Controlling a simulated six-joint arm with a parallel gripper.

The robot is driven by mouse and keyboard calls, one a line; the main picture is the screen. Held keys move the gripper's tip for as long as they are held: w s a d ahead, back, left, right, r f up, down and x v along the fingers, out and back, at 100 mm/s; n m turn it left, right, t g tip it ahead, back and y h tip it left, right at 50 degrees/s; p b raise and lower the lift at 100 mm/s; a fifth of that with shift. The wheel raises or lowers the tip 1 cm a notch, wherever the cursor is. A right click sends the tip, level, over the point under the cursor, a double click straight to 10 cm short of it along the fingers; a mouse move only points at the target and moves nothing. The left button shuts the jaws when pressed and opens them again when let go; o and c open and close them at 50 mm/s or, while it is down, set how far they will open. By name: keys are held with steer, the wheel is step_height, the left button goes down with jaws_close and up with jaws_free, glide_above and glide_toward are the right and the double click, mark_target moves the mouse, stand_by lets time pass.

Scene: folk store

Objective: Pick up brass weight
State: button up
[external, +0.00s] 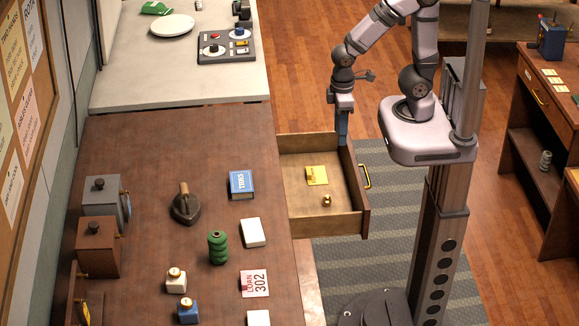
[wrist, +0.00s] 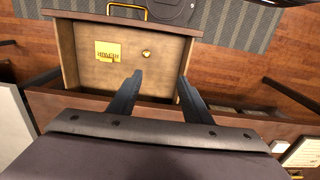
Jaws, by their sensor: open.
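The small brass weight (external: 326,200) stands on the floor of the open wooden drawer (external: 322,222), near its front right part. It also shows in the wrist view (wrist: 147,54), beyond my fingertips. My gripper (external: 342,137) is at the drawer's far end in the external view, apart from the weight. In the wrist view its two fingers (wrist: 160,77) are spread with nothing between them.
A yellow card (external: 316,175) lies in the drawer beside the weight. The drawer has raised walls and a brass handle (external: 365,176). The counter (external: 150,160) at left holds a blue book (external: 241,184), a flat iron (external: 186,206) and a green spool-like item (external: 217,248).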

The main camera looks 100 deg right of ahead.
steer(key=shift+f, duration=0.1)
steer(key=n+b, duration=1.2)
steer(key=n, duration=1.4)
glide_above(327, 196)
steer(key=f, duration=2)
steer(key=shift+w+a+f, duration=0.1)
steer(key=shift+a+f, duration=0.15)
steer(key=shift+f, duration=0.05)
steer(key=shift+d+f+n, duration=0.15)
steer(key=shift+f+n, duration=0.55)
steer(key=shift+n, duration=0.4)
steer(key=shift+d+f+b, duration=0.15)
steer(key=shift+f+b, duration=0.75)
steer(key=shift+f, duration=2.75)
